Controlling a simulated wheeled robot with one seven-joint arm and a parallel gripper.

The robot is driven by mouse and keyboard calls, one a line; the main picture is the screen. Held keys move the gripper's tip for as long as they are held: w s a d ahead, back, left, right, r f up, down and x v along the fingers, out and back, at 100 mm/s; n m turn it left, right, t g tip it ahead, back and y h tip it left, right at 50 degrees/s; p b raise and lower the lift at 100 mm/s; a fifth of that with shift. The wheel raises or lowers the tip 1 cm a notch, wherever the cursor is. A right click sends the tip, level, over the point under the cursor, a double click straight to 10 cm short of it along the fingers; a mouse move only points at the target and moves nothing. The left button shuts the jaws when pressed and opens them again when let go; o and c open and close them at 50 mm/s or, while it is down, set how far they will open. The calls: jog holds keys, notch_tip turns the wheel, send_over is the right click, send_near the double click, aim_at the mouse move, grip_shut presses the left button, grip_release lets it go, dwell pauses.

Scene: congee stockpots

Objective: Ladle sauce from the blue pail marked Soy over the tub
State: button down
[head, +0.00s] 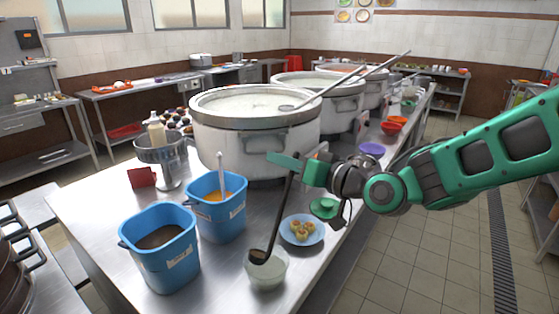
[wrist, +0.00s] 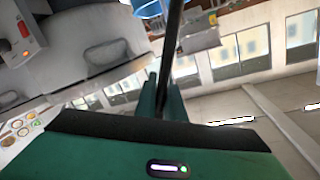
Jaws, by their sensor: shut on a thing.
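My gripper (head: 298,165) is shut on the handle of a dark ladle (head: 278,215); the handle also runs up between the fingers in the wrist view (wrist: 172,55). A second blue pail (head: 221,216) holds orange sauce and a pale utensil.
Large white stockpots (head: 230,145) stand behind on the steel table; a long ladle rests across the nearest. A blue plate of small pastries (head: 301,230) is right of the tub. A metal stand (head: 166,165) with a bottle is at the left.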

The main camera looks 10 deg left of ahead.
jog(key=w+d+f+m+g, duration=0.1)
jog(key=w+d+f+m, duration=0.1)
jog(key=w+f+m, duration=0.2)
jog(key=w+d+f+m+g, duration=0.1)
jog(key=w+d+f+m, duration=0.2)
jog(key=w+f+m, duration=0.2)
jog(key=shift+w+f+g, duration=0.3)
jog(key=shift+w+f, duration=1.25)
jog(key=shift+f, duration=1.65)
dwell(0.7)
jog(key=shift+r, duration=3)
